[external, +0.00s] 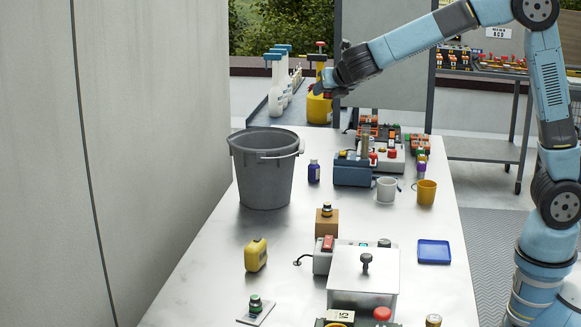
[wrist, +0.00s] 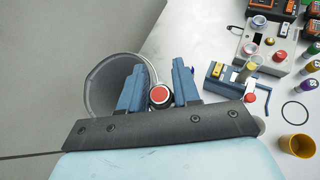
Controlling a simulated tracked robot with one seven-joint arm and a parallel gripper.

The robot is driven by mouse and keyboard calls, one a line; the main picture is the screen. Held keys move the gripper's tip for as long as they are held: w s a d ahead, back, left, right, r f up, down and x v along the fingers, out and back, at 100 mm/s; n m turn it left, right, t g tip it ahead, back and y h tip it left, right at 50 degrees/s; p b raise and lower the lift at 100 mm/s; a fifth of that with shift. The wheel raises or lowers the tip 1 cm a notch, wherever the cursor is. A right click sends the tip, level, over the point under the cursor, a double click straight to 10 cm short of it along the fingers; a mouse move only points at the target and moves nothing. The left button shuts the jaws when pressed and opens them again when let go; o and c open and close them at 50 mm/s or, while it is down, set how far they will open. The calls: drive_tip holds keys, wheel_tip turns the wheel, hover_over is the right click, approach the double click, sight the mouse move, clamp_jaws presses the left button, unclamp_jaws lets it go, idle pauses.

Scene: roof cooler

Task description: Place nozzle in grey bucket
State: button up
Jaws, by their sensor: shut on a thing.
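The grey bucket (external: 265,182) stands upright on the left side of the white table. In the wrist view the bucket (wrist: 103,86) is open below and left of my fingers, partly hidden by them. My gripper (external: 326,82) is raised beyond and right of the bucket. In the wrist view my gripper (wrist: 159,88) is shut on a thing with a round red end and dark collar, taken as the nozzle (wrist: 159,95). Its body is hidden. In the external view I cannot clearly separate it from the red-topped yellow container (external: 319,108) behind my fingers.
White spray bottles (external: 276,95) stand behind. A wall (external: 140,150) rises close on the left.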

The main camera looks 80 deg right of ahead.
drive_tip(key=w+a+m+g+y, duration=0.1)
drive_tip(key=w+m+g, duration=0.5)
drive_tip(key=m, duration=1)
drive_tip(key=w+a+m+g+y, duration=0.1)
drive_tip(key=w+m+g, duration=0.1)
drive_tip(key=w+m, duration=1.05)
wheel_tip(320, 180, down, 17)
drive_tip(key=s+m, duration=0.2)
drive_tip(key=m, duration=0.1)
drive_tip(key=shift+s+d+r, duration=0.15)
drive_tip(key=shift+s+d, duration=0.1)
drive_tip(key=shift+s, duration=0.15)
